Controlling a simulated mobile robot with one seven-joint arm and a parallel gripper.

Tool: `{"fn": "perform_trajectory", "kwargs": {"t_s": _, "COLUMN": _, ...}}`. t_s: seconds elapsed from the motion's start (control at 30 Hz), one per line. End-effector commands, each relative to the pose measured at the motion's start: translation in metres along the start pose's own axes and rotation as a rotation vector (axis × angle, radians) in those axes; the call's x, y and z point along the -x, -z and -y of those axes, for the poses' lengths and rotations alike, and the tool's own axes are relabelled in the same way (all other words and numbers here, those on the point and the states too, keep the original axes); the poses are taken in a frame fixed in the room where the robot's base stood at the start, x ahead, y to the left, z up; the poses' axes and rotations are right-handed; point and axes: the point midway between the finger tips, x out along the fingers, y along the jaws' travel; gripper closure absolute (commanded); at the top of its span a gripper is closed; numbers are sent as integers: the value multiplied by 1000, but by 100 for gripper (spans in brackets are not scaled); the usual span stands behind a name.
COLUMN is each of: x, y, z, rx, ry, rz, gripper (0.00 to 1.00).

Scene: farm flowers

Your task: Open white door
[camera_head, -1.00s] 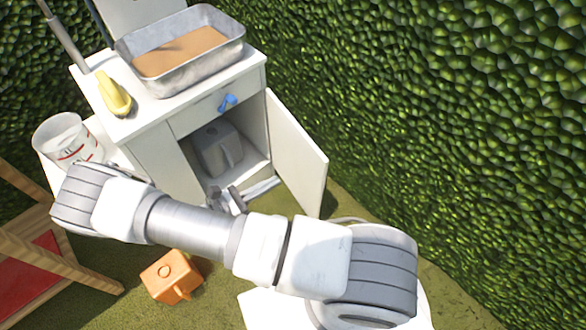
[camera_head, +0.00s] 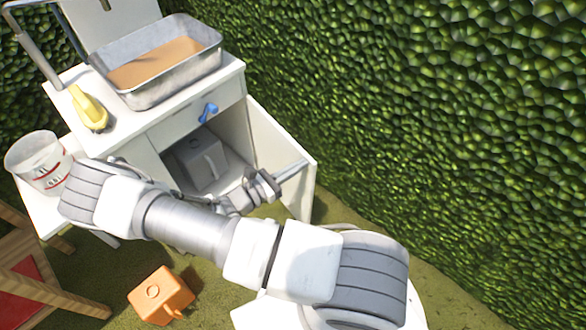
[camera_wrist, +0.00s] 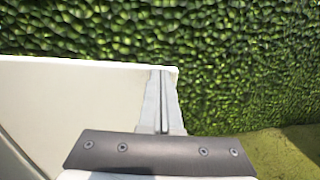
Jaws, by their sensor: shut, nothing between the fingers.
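The white door (camera_head: 272,138) of the small cabinet stands open, swung out to the right. My gripper (camera_head: 303,164) is at the door's inner side, its fingers shut and empty, tips close to the free edge. In the wrist view the shut fingers (camera_wrist: 162,105) reach up beside the end of the door (camera_wrist: 85,105) and overlap its edge; I cannot tell firmly whether they touch it. The cabinet's lower compartment shows open, with a grey box-shaped can (camera_head: 203,160) inside. My arm hides part of the cabinet's lower front.
A blue handle (camera_head: 208,112) is on the drawer. A metal tray (camera_head: 170,88) of brown material and a yellow object (camera_head: 90,110) are on top. A white bucket (camera_head: 38,165) stands left. An orange can (camera_head: 160,295) lies on the grass. A hedge (camera_head: 430,120) stands behind the door.

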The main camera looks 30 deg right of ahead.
Motion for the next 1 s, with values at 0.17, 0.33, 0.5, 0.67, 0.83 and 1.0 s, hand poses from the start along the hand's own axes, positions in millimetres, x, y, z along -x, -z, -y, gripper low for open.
{"fn": "perform_trajectory", "kwargs": {"t_s": 0.17, "x": 0, "y": 0, "z": 0, "rx": 0, "ry": 0, "rz": 0, "gripper": 100}}
{"fn": "perform_trajectory", "kwargs": {"t_s": 0.33, "x": -20, "y": -2, "z": 2, "rx": 3, "ry": 3, "rz": 3, "gripper": 100}}
{"fn": "perform_trajectory", "kwargs": {"t_s": 0.5, "x": -56, "y": -2, "z": 3, "rx": 3, "ry": 3, "rz": 2, "gripper": 100}}
{"fn": "perform_trajectory", "kwargs": {"t_s": 0.67, "x": -70, "y": 0, "z": 2, "rx": 2, "ry": 1, "rz": 0, "gripper": 100}}
{"fn": "perform_trajectory", "kwargs": {"t_s": 0.83, "x": -71, "y": 0, "z": 1, "rx": 1, "ry": 0, "rz": -1, "gripper": 100}}
{"fn": "perform_trajectory", "kwargs": {"t_s": 1.0, "x": -70, "y": 0, "z": 1, "rx": 1, "ry": 0, "rz": -1, "gripper": 100}}
